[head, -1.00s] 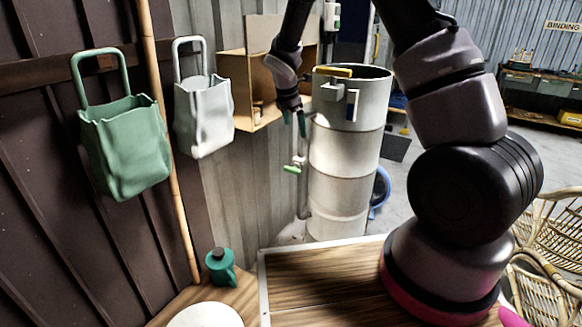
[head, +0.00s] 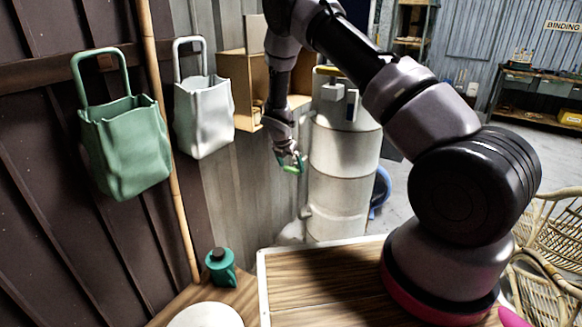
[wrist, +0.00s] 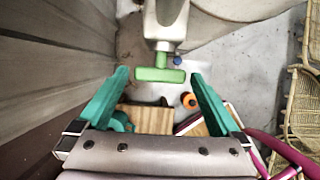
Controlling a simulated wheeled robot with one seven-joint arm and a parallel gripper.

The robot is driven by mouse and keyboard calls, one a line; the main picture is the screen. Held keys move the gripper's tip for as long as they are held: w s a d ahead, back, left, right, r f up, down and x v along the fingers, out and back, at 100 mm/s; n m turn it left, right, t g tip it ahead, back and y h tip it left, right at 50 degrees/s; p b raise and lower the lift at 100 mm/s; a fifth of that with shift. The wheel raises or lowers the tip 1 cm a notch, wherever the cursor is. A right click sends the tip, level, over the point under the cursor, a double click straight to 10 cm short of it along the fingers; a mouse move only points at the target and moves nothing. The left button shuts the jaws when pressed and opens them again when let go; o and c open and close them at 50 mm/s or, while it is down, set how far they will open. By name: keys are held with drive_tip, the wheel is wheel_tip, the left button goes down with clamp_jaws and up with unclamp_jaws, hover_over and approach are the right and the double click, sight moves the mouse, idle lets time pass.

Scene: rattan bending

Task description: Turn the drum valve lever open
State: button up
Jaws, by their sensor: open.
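The drum (head: 342,153) is a tall pale grey cylinder standing beyond the table in the head view. A short green valve lever (head: 291,169) sticks out at its left side. In the wrist view the lever (wrist: 160,75) is a green crossbar at the end of a metal valve body (wrist: 165,22). My gripper (head: 291,160) is at the lever in the head view, and its tips partly cover it. In the wrist view its teal fingers (wrist: 160,77) are spread, one on each side of the lever, with a gap at both sides.
A corrugated wall (head: 240,190) runs close on the left, with a cardboard box (head: 241,90) on it. Green (head: 125,150) and white (head: 203,118) bags hang nearer. A wooden table (head: 325,285) is in front, with a teal container (head: 221,267) left of it.

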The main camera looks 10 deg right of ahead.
drive_tip(key=shift+w+d+f, duration=0.1)
drive_tip(key=shift+f, duration=0.35)
drive_tip(key=shift+c, duration=0.3)
drive_tip(key=c, duration=1)
